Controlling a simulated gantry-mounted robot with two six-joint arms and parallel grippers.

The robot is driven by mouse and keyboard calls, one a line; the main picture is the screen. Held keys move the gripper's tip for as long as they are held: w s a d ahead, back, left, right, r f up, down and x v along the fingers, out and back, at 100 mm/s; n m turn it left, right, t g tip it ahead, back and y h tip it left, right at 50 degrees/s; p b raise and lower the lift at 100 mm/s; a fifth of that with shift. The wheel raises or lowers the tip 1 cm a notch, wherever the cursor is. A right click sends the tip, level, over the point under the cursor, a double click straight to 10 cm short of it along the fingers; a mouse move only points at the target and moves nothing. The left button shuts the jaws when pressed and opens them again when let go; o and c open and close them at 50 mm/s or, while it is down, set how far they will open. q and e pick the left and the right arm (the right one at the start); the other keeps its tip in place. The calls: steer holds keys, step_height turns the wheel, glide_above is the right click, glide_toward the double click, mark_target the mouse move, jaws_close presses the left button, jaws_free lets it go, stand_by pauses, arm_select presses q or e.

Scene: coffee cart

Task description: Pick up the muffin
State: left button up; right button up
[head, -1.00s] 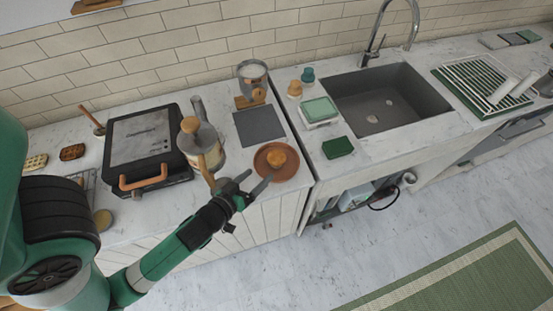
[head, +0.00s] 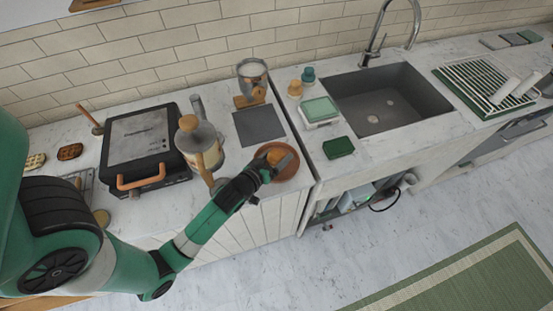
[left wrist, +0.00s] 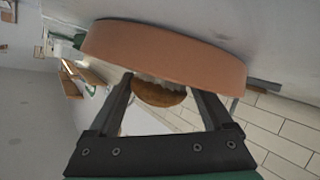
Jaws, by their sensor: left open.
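The muffin (head: 274,154) is golden brown and sits on a round terracotta plate (head: 290,174) near the counter's front edge. My left gripper (head: 274,165) is at the plate, with its fingers around the muffin and partly hiding it. In the left wrist view, the muffin (left wrist: 158,93) shows between the two spread fingers of the gripper (left wrist: 160,88), with the plate (left wrist: 165,52) just beyond. The fingers are open; whether either touches the muffin cannot be told. My right gripper is not in view.
A French press (head: 202,150) with a wooden handle stands left of the plate, close to my left arm. A black press grill (head: 139,140) is farther left. A grey mat (head: 259,125) lies behind the plate. A sink (head: 388,100) is to the right.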

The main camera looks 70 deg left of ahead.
mark_target(277, 154)
arm_select(q)
steer(key=c, duration=1.1)
steer(key=shift+r, duration=0.1)
steer(key=shift+r, duration=0.25)
step_height(277, 154, up, 3)
steer(key=shift+r+p, duration=0.15)
steer(key=shift+p, duration=0.75)
steer(key=s+d, duration=0.1)
steer(key=s, duration=0.1)
steer(key=s+d, duration=0.3)
steer(key=s, duration=0.2)
steer(key=shift+d+f, duration=0.3)
steer(key=shift+d, duration=0.1)
steer(key=s+d+b, duration=0.1)
steer(key=s, duration=0.1)
steer(key=s+d+b, duration=0.1)
steer(key=s+d, duration=0.1)
steer(key=s+d+b, duration=0.1)
steer(key=s, duration=0.1)
steer(key=shift+s+d+f, duration=0.15)
steer(key=shift+d+f, duration=0.05)
steer(key=shift+f, duration=0.05)
steer(key=shift+s+d+r+b, duration=0.1)
steer(key=shift+s+d+b, duration=0.25)
steer(key=shift+s+b, duration=0.05)
steer(key=shift+s+d+r, duration=0.1)
steer(key=shift+s+r, duration=0.15)
steer(key=shift+s, duration=0.15)
